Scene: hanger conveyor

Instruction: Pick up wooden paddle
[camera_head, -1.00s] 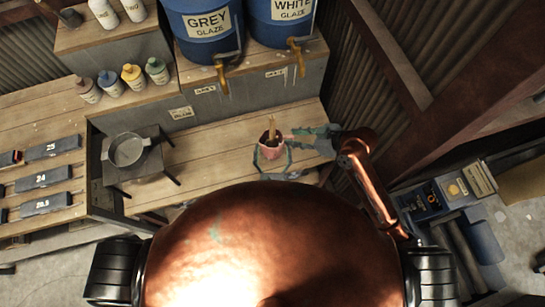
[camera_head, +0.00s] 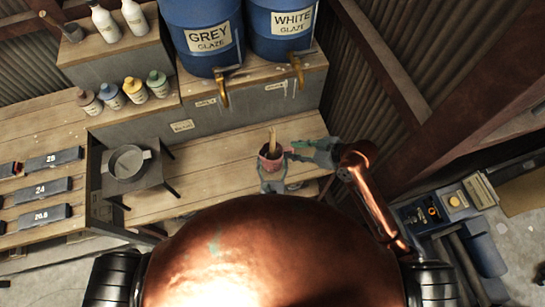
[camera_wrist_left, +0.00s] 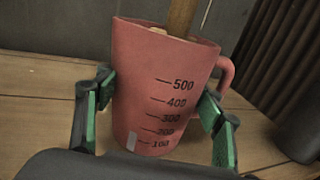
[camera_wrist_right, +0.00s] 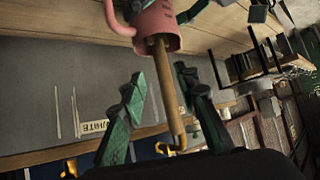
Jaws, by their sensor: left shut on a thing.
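A pink measuring jug (camera_head: 271,161) stands on the wooden workbench, with the wooden paddle (camera_head: 272,137) upright in it, its handle out of the top. My left gripper (camera_head: 272,182) is shut on the jug; the left wrist view shows its green pads on both sides of the jug (camera_wrist_left: 160,90). My right gripper (camera_head: 292,152) is open beside the jug's rim. In the right wrist view, the paddle handle (camera_wrist_right: 168,95) shows between the spread fingers (camera_wrist_right: 160,90), without clear contact. The paddle's lower end is hidden inside the jug.
Blue grey-glaze (camera_head: 203,35) and white-glaze (camera_head: 282,27) barrels with taps stand on the shelf behind. A pot (camera_head: 128,162) sits on a small stand at left. Several bottles stand on the step. The bench between pot and jug is clear.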

